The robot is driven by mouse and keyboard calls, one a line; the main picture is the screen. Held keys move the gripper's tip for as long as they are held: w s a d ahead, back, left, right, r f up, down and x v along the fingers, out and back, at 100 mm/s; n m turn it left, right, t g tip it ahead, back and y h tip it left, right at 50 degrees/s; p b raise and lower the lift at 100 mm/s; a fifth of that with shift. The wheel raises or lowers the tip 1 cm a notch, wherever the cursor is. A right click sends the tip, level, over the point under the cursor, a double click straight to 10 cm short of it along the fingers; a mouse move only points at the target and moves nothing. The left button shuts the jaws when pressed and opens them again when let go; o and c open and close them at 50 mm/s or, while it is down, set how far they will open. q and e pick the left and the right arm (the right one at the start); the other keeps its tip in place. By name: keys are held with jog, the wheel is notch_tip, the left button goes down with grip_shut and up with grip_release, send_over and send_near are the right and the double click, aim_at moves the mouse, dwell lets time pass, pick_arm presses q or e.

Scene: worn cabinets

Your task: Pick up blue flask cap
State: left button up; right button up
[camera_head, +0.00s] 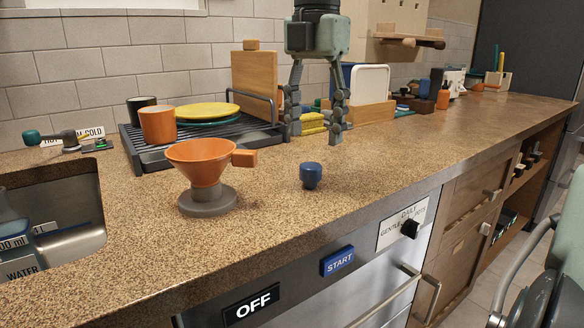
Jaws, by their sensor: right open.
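The blue flask cap (311,175) stands on the speckled brown countertop (400,150), near the middle of the view and close to the front edge. My right gripper (314,130) hangs down from the top of the view with its fingers apart and nothing between them. In the picture its fingertips are just above the cap, apart from it; the exact depth between them is hard to tell. My left gripper is not in view.
An orange funnel cup (205,160) on a grey base stands left of the cap. Behind are a dish rack (150,155) with cups and plates, and a wooden board (254,80). A sink (85,235) opens at left. Counter right of the cap is clear.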

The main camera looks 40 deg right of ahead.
aim_at(313, 164)
notch_tip(313, 164, down, 7)
jog(key=shift+w+f, duration=0.1)
dwell(0.3)
jog(key=shift+c, duration=0.5)
jog(key=c, duration=0.8)
